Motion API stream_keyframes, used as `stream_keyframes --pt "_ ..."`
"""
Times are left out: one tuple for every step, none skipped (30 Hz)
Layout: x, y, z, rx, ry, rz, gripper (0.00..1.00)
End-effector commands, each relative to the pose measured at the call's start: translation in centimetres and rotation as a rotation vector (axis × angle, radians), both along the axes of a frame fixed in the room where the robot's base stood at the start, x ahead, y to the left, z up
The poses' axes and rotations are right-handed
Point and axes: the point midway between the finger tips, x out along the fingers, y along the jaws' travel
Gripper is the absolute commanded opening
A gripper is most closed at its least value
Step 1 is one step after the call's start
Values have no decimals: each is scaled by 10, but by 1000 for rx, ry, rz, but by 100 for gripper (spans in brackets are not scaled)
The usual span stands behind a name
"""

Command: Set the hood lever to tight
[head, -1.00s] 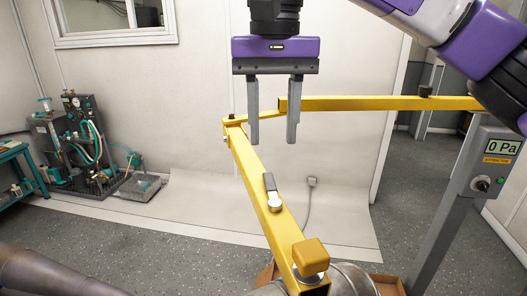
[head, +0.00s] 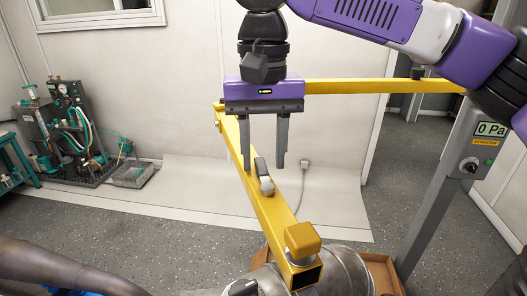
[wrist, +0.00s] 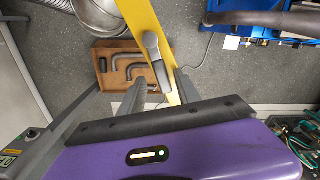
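A grey lever (head: 263,176) with a silver pivot sits on the yellow boom (head: 286,212). It lies roughly along the boom. My gripper (head: 262,168) points down above the boom with its two fingers apart and nothing held. In the head view the lever's upper end appears between the fingertips. In the wrist view the lever (wrist: 154,60) also appears between the fingertips; I cannot tell whether they touch it. A second dark handle (head: 243,289) shows at the bottom edge of the head view, partly cut off. I cannot tell which one is the hood lever.
A second yellow beam (head: 370,86) runs behind. A post with a "0 Pa" display (head: 489,130) stands right. A pump rig (head: 68,140) stands far left.

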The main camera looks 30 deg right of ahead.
Motion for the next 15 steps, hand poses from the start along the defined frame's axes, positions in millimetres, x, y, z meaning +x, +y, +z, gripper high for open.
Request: stream_keyframes --pt "0 0 0 0 0 0 35" --pt "0 0 0 0 0 0 29" --pt "0 0 0 0 0 0 21" --pt "0 0 0 0 0 0 16" --pt "0 0 0 0 0 0 10" --pt "0 0 0 0 0 0 2" --pt "0 0 0 0 0 0 0" --pt "0 0 0 0 0 0 0" --pt "0 0 0 0 0 0 0" --pt "0 0 0 0 0 0 0" --pt "0 0 0 0 0 0 0" --pt "0 0 0 0 0 0 0" --pt "0 0 0 0 1 0 0" --pt "0 0 0 0 1 0 0" --pt "0 0 0 0 1 0 0"
